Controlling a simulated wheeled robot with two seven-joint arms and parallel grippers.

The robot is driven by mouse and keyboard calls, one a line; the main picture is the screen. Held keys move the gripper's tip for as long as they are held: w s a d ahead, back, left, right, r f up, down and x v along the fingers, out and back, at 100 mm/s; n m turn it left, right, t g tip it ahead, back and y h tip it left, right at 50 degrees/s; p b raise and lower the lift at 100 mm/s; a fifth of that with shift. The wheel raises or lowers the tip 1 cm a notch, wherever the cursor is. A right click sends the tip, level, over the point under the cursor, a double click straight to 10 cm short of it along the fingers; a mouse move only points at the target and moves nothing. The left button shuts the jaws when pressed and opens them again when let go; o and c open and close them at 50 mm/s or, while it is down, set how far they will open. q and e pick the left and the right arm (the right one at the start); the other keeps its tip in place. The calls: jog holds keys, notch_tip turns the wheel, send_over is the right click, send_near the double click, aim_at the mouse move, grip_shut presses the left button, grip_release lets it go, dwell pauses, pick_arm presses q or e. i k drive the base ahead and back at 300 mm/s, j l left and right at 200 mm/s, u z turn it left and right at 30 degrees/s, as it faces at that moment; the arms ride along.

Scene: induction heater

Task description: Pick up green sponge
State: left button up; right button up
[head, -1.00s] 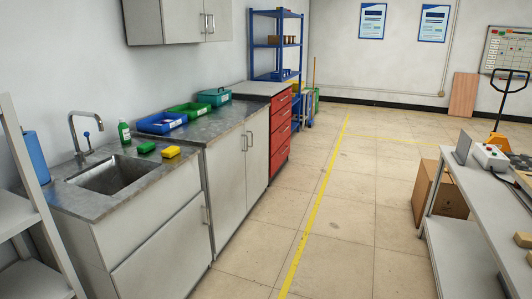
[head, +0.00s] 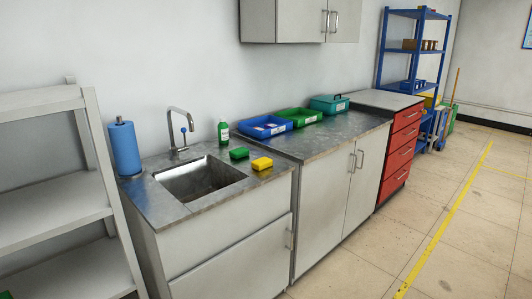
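The green sponge (head: 239,153) lies on the grey counter (head: 215,204) in the head view, just behind the right rear corner of the sink (head: 200,180). A yellow sponge (head: 262,163) lies close to its right and a little nearer. A green bottle (head: 223,131) stands behind the green sponge, against the wall side. Neither of my grippers shows in the head view.
Blue (head: 266,126), green (head: 299,118) and teal (head: 330,104) bins line the counter. A shelf rack (head: 92,150) stands left. Floor in front of the cabinets at right is clear.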

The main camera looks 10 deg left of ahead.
aim_at(242, 152)
jog(key=i+l+u, duration=0.6)
jog(key=l+u, duration=0.2)
jog(key=i+l+u, duration=0.2)
jog(key=l+u, duration=0.2)
